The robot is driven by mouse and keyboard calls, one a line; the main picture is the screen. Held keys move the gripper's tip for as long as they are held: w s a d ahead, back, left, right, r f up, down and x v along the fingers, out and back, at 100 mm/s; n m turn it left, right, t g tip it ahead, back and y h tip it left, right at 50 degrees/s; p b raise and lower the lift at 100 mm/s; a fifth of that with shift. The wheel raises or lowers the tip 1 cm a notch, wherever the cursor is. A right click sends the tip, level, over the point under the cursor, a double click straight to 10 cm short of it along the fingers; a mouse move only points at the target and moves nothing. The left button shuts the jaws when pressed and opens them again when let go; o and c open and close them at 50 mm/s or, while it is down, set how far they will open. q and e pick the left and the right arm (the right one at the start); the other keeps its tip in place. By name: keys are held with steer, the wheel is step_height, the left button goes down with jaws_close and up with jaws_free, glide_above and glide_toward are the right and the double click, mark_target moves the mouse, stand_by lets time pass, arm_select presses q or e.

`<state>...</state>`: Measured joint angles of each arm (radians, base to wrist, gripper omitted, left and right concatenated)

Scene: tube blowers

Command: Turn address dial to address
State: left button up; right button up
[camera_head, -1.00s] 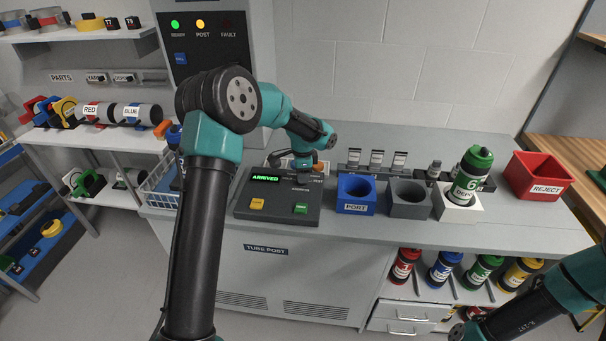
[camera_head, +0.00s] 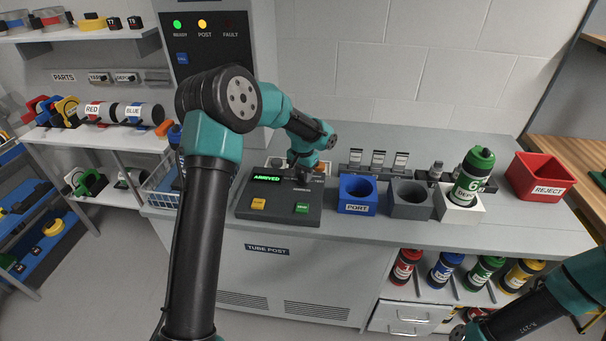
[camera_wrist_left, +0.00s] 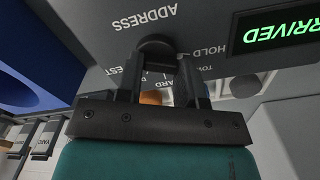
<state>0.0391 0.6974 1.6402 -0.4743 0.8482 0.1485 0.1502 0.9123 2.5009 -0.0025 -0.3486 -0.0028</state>
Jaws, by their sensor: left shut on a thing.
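The address dial (camera_wrist_left: 156,48) is a dark round knob on the grey console face, with the word ADDRESS printed above it in the left wrist view. My left gripper (camera_wrist_left: 165,72) is shut on this knob, its two dark fingers on either side. Printed labels around the dial are partly hidden by the fingers; HOLD is readable. In the head view my left gripper (camera_head: 303,172) is at the upper right of the console (camera_head: 280,212) and covers the dial. A green display (camera_head: 267,179) reads ARRIVED.
The console has a yellow button (camera_head: 258,203) and a green button (camera_head: 302,208). To its right stand a blue PORT block (camera_head: 356,205), a grey block (camera_head: 411,210) and a white holder with a green-capped canister (camera_head: 472,175). A red REJECT bin (camera_head: 543,177) is at far right.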

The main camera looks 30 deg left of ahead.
mark_target(302, 176)
arm_select(q)
steer(key=shift+n, duration=0.6)
steer(key=o, duration=0.9)
step_height(302, 176, up, 17)
steer(key=shift+r, duration=0.2)
steer(key=shift+f, duration=0.1)
stand_by(0.5)
